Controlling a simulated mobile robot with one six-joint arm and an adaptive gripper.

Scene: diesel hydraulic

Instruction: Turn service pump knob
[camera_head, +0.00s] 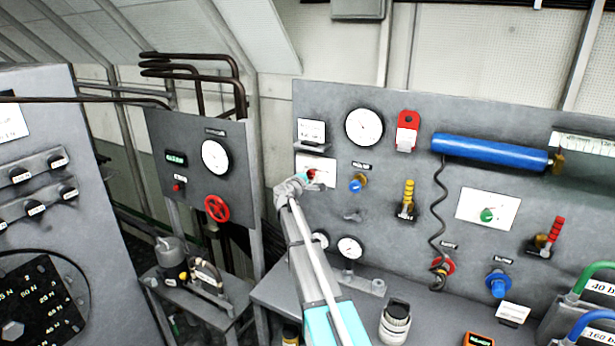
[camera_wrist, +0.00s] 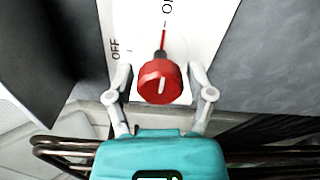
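A red knob (camera_wrist: 160,82) with a white line on its face sits on a white plate (camera_wrist: 190,30) in the wrist view. The plate carries the words OFF, at left, and ON, at the top. The knob's white line points nearly up in the picture, and a thin red line lies above it, near ON. My gripper (camera_wrist: 161,72) is open, one finger on each side of the knob, with small gaps showing. In the head view, the plate (camera_head: 325,165) is on the main panel's left part, and my gripper (camera_head: 303,178) partly hides the red knob (camera_head: 311,175).
The grey panel (camera_head: 440,120) also bears a gauge (camera_head: 364,127), a blue cylinder (camera_head: 490,151) and a yellow-handled valve (camera_head: 408,198) to the right. A separate panel with a red handwheel (camera_head: 216,208) stands left. A jar (camera_head: 395,322) stands on the bench below.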

